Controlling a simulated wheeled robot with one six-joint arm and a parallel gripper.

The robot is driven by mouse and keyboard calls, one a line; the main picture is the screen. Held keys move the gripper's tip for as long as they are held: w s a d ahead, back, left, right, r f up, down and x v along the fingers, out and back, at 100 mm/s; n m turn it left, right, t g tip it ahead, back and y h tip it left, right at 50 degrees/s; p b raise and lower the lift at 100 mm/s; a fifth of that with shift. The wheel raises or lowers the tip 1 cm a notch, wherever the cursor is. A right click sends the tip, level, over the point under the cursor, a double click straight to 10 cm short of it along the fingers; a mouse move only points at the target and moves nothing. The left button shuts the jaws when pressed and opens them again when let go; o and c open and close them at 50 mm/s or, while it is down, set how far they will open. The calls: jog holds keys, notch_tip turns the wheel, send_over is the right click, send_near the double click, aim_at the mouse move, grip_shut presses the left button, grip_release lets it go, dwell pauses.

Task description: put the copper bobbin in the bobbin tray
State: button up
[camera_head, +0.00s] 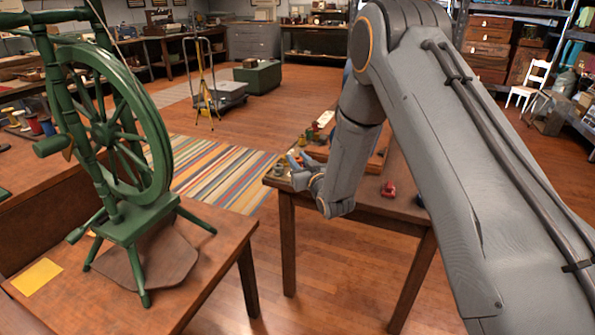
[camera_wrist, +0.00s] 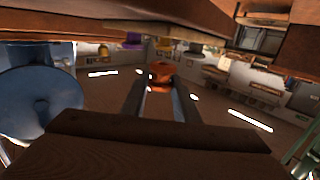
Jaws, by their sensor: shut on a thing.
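My gripper (camera_head: 306,172) is over the left end of the small wooden table in the head view. In the wrist view my gripper (camera_wrist: 160,98) has its two fingers around an orange-copper bobbin (camera_wrist: 162,72), held at the fingertips. In the head view the held bobbin is too small and covered to make out surely. A brown wooden edge (camera_head: 377,158) on the small table, partly behind my arm, may be the bobbin tray; I cannot tell for sure.
A small red object (camera_head: 388,190) lies on the small table (camera_head: 345,197). A large blue round thing (camera_wrist: 38,100) is close at the left in the wrist view. A green spinning wheel (camera_head: 125,225) stands on the left table. Open floor lies between the tables.

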jog(key=shift+f, duration=1.95)
jog(key=shift+f, duration=0.15)
jog(key=o, duration=0.7)
jog(key=shift+o, duration=0.2)
